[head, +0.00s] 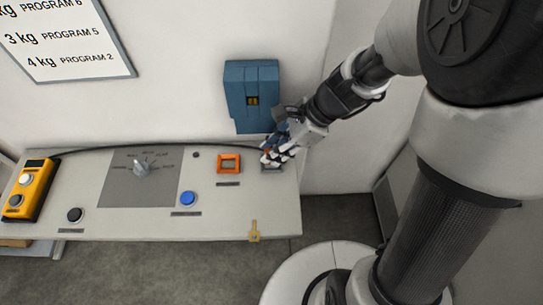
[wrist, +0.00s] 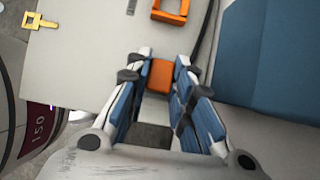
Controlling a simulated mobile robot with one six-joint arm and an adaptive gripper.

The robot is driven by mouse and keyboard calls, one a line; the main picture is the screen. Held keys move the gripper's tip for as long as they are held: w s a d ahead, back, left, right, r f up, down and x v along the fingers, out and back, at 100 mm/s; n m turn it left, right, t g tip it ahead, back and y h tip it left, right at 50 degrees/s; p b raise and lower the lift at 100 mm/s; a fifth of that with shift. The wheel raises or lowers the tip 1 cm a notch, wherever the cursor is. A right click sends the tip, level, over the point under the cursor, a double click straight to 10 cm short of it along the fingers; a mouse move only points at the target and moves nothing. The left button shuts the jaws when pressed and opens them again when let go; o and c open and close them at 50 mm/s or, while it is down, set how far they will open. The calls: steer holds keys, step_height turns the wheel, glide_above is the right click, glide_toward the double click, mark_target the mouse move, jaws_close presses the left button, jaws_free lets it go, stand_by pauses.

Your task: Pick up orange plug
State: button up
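The orange plug (wrist: 161,75) shows in the wrist view as a small orange block between the tips of my gripper's fingers (wrist: 166,66). One finger lies close along each side of it. I cannot tell whether the pads press on it or a thin gap is left. In the head view my gripper (head: 275,155) is low over the right end of the panel, with its fingers pointing down. The fingers hide the plug in that view.
The light panel (head: 100,220) carries an orange square frame (head: 229,164), a blue button (head: 188,198), a rotary knob (head: 141,169), a black button (head: 75,215) and a yellow button box (head: 29,189). A black cable (head: 110,148) runs along its back. A blue wall box (head: 252,95) stands behind.

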jaws_close()
steer(key=shift+r, duration=0.1)
